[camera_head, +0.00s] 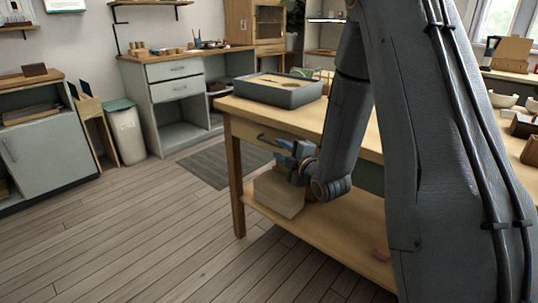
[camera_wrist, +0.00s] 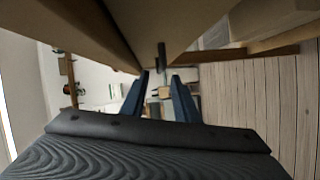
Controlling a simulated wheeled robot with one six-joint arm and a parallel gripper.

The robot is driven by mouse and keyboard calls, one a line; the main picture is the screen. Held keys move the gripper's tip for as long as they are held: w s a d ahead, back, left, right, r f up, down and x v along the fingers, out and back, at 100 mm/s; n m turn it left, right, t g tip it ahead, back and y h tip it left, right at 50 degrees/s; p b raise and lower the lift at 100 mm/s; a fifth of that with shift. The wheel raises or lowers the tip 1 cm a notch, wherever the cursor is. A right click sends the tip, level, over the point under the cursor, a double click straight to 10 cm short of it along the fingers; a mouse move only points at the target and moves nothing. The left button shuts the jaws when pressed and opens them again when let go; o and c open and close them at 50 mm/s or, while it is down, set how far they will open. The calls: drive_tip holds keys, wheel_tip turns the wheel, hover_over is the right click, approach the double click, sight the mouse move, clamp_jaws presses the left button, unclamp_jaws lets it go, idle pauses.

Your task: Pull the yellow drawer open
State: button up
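The drawer (camera_head: 245,130) is a pale yellow-tan front under the wooden table's top, and it looks flush with the frame. Its dark bar handle (camera_head: 268,140) runs along the front. My gripper (camera_head: 284,150) is at the handle's right end, partly hidden by my own arm. In the wrist view, the drawer front (camera_wrist: 180,25) fills the upper middle, with the dark handle (camera_wrist: 162,57) standing out from it. The two blue fingers (camera_wrist: 160,75) are apart, one on each side of the handle's line, with gaps showing. Whether either finger touches the handle cannot be told.
The wooden table (camera_head: 236,185) has a grey tray (camera_head: 279,91) on top and a pale box (camera_head: 278,193) on its lower shelf, just below my gripper. Wooden floor (camera_head: 140,230) is clear to the left. A bin (camera_head: 126,135) and grey-green cabinets (camera_head: 50,145) stand farther back.

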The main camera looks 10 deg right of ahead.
sight(272, 144)
drive_tip(key=shift+w+a+f+n, duration=0.15)
drive_tip(key=shift+w+f+n, duration=0.15)
drive_tip(key=shift+w, duration=0.35)
drive_tip(key=shift+b+x, duration=0.65)
drive_tip(key=shift+x, duration=2.8)
drive_tip(key=shift+r, duration=0.15)
clamp_jaws()
